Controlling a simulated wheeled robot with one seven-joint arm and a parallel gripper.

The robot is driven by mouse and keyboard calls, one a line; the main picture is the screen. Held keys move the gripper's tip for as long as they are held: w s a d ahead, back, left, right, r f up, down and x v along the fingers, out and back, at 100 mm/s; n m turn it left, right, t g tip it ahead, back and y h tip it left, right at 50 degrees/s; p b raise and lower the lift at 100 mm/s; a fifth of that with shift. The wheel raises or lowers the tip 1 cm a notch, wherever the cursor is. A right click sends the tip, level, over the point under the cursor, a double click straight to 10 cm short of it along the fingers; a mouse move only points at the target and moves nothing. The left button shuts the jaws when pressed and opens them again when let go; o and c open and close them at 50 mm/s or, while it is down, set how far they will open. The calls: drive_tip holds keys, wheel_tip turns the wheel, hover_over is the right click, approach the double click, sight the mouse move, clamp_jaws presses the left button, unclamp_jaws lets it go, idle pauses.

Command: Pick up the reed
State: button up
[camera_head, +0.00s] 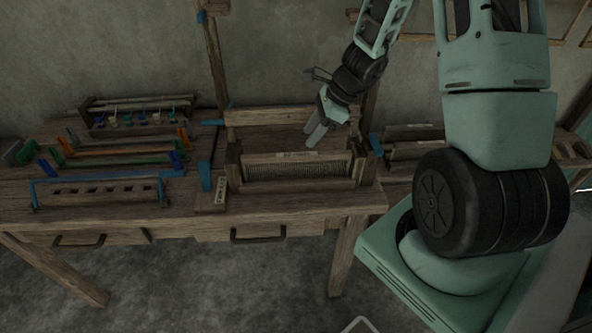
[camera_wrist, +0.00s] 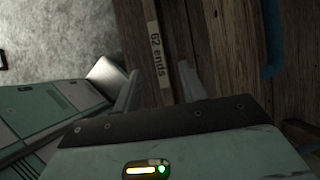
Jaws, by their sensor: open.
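The reed (camera_head: 297,171) is a long wooden-framed comb with fine upright dents and a pale label on its top bar. It stands upright between two wooden posts on the table in the head view. My gripper (camera_head: 316,135) is above and slightly right of the middle of its top bar, fingers pointing down. In the wrist view, the label reading "62 ends" on the reed (camera_wrist: 156,42) lies between the two spread fingers of my gripper (camera_wrist: 158,75). The fingers are open and empty. I cannot tell whether they reach down past the top bar.
The wooden table (camera_head: 120,212) has drawers below. A blue-ended slotted rack (camera_head: 100,190), orange and green frames (camera_head: 120,150) and a rack with small coloured pieces (camera_head: 140,110) stand at left. More wooden frames (camera_head: 415,140) stand at right. A wooden upright (camera_head: 215,65) rises behind.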

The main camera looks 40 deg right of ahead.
sight(298, 154)
drive_tip(key=x, duration=0.5)
drive_tip(key=shift+f, duration=0.15)
drive_tip(key=shift+b+x, duration=0.5)
drive_tip(key=shift+x, duration=2.25)
drive_tip(key=shift+s, duration=0.2)
clamp_jaws()
